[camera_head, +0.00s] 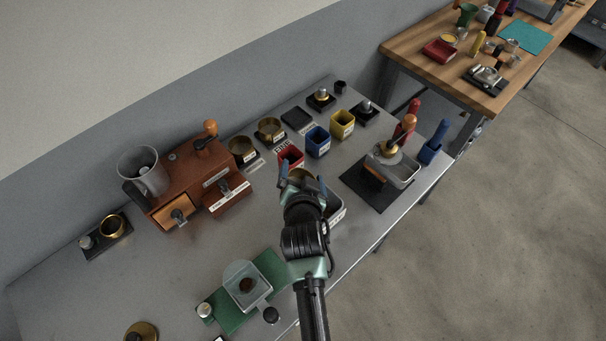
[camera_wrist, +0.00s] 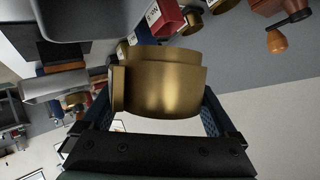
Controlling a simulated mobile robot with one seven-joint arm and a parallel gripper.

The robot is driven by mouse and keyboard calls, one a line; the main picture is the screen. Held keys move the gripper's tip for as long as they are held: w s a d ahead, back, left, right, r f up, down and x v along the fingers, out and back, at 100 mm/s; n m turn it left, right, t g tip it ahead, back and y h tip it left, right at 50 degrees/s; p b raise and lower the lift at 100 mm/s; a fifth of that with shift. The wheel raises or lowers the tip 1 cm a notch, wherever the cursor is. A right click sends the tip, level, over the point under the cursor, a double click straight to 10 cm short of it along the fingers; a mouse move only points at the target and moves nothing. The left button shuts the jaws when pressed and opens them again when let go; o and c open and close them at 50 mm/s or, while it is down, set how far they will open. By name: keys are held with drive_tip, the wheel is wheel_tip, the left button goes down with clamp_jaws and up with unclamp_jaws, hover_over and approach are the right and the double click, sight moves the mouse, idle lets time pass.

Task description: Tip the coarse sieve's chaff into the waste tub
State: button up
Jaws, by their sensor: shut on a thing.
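My gripper (camera_head: 303,186) is shut on a brass sieve (camera_wrist: 165,82), which fills the middle of the wrist view. In the head view only a bit of the sieve's brass rim (camera_head: 299,174) shows past the gripper. The inside of the sieve and any chaff are hidden. A dark grey tub with a white label (camera_head: 336,211), likely the waste tub, stands just right of and below the gripper, partly covered by my arm. A dark grey tub wall (camera_wrist: 75,18) also shows at the top left of the wrist view, apart from the sieve. The wrist view looks turned over.
Red (camera_head: 290,158), blue (camera_head: 317,141) and yellow (camera_head: 342,123) labelled bins stand behind the gripper. Two brass sieves (camera_head: 242,150) (camera_head: 270,130) stand behind left.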

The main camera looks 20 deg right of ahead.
drive_tip(key=f+n+h+b, duration=0.1)
drive_tip(key=b, duration=0.2)
drive_tip(key=shift+n+h+b, duration=0.3)
drive_tip(key=shift+h, duration=0.1)
drive_tip(key=shift+d+n+h+b, duration=0.1)
drive_tip(key=shift+n+h+b, duration=0.45)
drive_tip(key=shift+b, duration=0.65)
drive_tip(key=shift+r, duration=0.15)
